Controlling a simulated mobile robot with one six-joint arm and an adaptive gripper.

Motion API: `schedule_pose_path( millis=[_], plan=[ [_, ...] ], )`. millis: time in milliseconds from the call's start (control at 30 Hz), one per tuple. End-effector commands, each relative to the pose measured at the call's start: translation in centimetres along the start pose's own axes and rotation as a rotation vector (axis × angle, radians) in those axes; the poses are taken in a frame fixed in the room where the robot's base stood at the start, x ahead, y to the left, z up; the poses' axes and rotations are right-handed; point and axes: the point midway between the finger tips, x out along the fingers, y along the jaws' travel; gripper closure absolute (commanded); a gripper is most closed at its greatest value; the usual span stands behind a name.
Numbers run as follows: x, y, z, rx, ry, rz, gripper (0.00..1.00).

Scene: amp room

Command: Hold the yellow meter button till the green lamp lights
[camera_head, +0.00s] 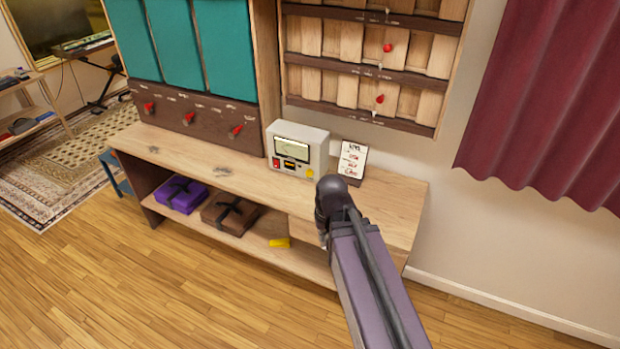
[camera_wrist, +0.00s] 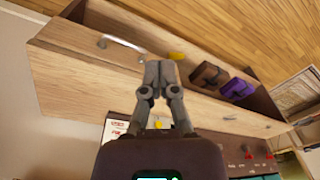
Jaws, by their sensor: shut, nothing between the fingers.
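The meter (camera_head: 314,151) is a pale box with a dial window, standing at the back of the wooden bench top. Its yellow button (camera_head: 309,172) is at the lower right of its front. A red part (camera_head: 277,163) and a dark panel with an orange readout sit left of the button. I see no lit green lamp. My gripper (camera_wrist: 160,66) is shut and empty in the wrist view, over the bench. In the head view my arm hides most of it, in front of and right of the meter.
A card (camera_head: 352,160) stands right of the meter. Purple (camera_head: 182,195) and brown (camera_head: 230,213) boxes and a yellow block (camera_head: 279,243) lie on the lower shelf. Red knobs (camera_head: 188,118) line the dark panel above.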

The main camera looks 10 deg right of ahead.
Motion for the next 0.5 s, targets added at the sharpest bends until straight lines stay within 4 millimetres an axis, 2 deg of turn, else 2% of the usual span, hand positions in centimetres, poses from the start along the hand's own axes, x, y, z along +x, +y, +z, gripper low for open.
schedule_pose_path(
  millis=[33, 167, 500],
  plan=[
    [1.5, -0.6, -0.9, 0.016, 0.022, -0.021, 1.0],
    [3.8, -1.9, -3.5, 0.086, 0.092, -0.093, 1.0],
    [9.1, -5.3, -11.2, 0.336, 0.282, -0.347, 1.0]
  ],
)
